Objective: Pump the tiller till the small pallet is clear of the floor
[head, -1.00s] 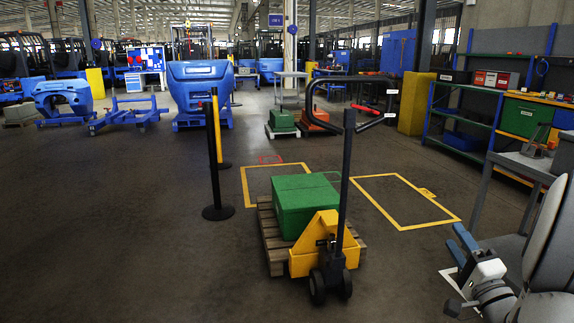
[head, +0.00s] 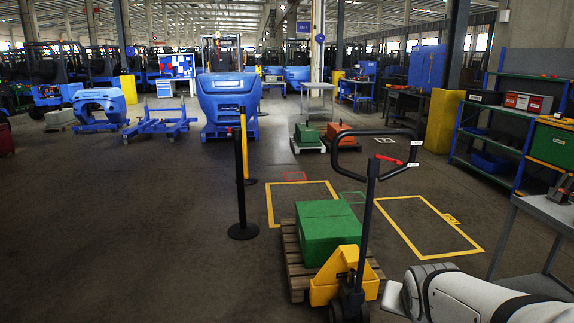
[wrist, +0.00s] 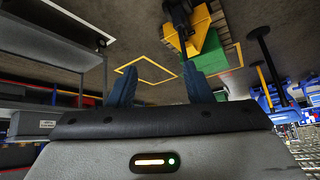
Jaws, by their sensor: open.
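The yellow pallet truck (head: 335,287) stands with a green box (head: 325,231) and a small wooden pallet (head: 291,264) at its far side. Its black tiller (head: 366,215) rises steeply to a looped handle (head: 343,143) with a red lever (head: 388,159). I cannot tell whether the pallet touches the floor. My gripper (wrist: 160,78) shows two blue fingers, apart and empty, in the wrist view. The truck (wrist: 187,40) appears beyond the fingers there, upside down. In the head view my arm lies to the truck's right, fingers not visible.
A black post (head: 242,200) stands left of the pallet. Yellow floor outlines (head: 430,225) lie beyond the truck. A grey table (head: 545,215) and a blue shelf (head: 490,130) stand at the right. The floor at left is open.

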